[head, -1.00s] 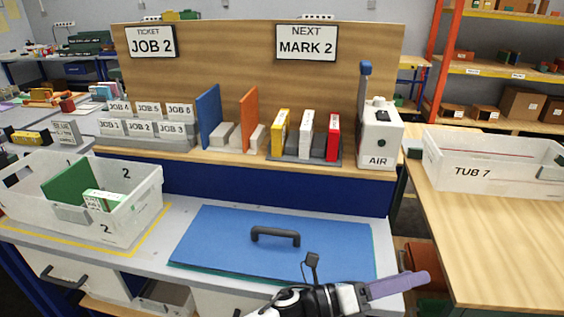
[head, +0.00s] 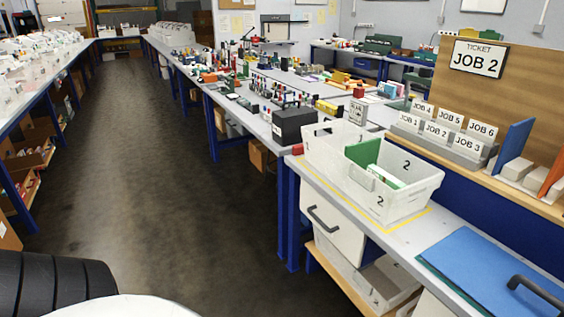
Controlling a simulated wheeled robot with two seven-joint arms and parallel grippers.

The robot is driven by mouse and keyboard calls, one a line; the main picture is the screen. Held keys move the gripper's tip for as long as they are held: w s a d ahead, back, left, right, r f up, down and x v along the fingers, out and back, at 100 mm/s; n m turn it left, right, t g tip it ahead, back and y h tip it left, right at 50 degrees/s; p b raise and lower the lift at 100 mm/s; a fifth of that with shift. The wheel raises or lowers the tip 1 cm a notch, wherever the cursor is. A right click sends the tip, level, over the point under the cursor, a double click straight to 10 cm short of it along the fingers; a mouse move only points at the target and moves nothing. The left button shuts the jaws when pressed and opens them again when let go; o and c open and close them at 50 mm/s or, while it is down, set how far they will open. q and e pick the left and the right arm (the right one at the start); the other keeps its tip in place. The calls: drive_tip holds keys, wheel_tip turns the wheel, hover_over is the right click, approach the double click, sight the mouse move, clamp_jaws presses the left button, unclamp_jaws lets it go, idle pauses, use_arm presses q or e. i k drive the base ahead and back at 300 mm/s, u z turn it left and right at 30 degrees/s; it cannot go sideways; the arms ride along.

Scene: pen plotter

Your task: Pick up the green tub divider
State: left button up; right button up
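The green divider (head: 362,153) stands upright inside the white tub marked 2 (head: 408,203), towards its middle. Its lower part is hidden by the tub walls and by a small green-and-white box (head: 384,177) beside it. The tub sits on the grey bench inside a yellow outline. Neither of my grippers shows in the head view, and nothing is touching the divider.
A blue board (head: 490,268) with a black handle (head: 537,293) lies to the right of the tub. Job-numbered holders (head: 437,132) and a blue upright panel (head: 514,145) stand behind. A black box (head: 294,125) sits left of the tub. The floor aisle (head: 150,170) at left is clear.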

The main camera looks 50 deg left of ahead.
sight(364, 154)
drive_tip(key=u, duration=0.9)
drive_tip(key=i, duration=1.15)
drive_tip(key=u, duration=0.3)
